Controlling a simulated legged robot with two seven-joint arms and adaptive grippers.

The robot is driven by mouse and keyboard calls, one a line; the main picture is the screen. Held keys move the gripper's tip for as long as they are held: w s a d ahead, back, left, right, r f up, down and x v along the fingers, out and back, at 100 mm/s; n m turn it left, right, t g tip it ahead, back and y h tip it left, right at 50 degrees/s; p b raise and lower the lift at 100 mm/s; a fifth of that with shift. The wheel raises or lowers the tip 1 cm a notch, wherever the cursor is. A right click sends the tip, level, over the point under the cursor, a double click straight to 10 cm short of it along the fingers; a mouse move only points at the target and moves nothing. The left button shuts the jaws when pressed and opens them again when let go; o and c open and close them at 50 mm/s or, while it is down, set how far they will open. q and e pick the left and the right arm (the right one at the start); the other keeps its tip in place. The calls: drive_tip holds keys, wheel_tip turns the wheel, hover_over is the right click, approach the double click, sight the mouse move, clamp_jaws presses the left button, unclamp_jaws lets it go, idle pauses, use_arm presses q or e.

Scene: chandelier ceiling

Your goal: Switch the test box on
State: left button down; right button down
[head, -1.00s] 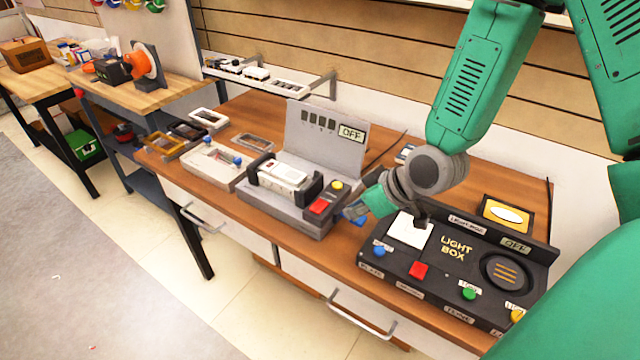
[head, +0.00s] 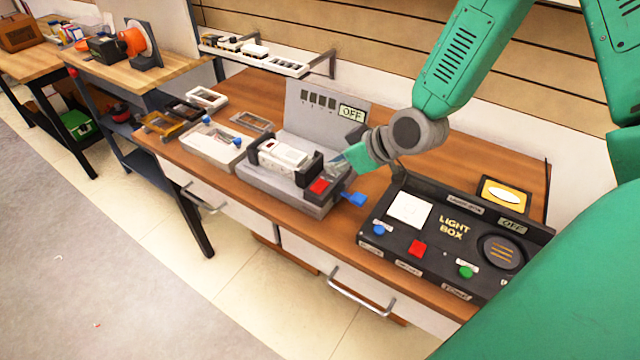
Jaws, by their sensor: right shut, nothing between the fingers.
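The test box appears to be the grey unit (head: 262,187) on the wooden bench, with an upright back panel. A small display (head: 352,113) on that panel reads OFF. A white block-shaped device (head: 284,155) sits between dark clamps on it. A red button (head: 319,187) shows at its front right, and a blue lever-like part (head: 354,198) sticks out at its right side. My right gripper (head: 335,168) is shut and empty, its fingertips just above the box's right end, beside the red button. The yellow button there is hidden by it; contact cannot be told. My left gripper is out of view.
A black light box (head: 385,238), its display reading OFF, stands to the right with coloured buttons. A tray (head: 200,152) and small frames (head: 207,97) lie to the left. A shelf (head: 285,66) runs along the wall behind.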

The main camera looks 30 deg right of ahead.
hover_over(324, 186)
drive_tip(key=a, duration=0.2)
drive_tip(key=f, duration=0.4)
drive_tip(key=shift+s+f, duration=0.15)
drive_tip(key=shift+s, duration=0.1)
wheel_tip(324, 186, down, 2)
drive_tip(key=shift+s+d+f, duration=0.1)
drive_tip(key=shift+d, duration=0.05)
drive_tip(key=shift+d+f, duration=0.25)
drive_tip(key=shift+f, duration=0.4)
drive_tip(key=shift+r, duration=0.2)
drive_tip(key=shift+w+d+r+p, duration=0.2)
drive_tip(key=shift+w+r+p, duration=0.05)
drive_tip(key=shift+p, duration=0.05)
drive_tip(key=shift+d, duration=0.3)
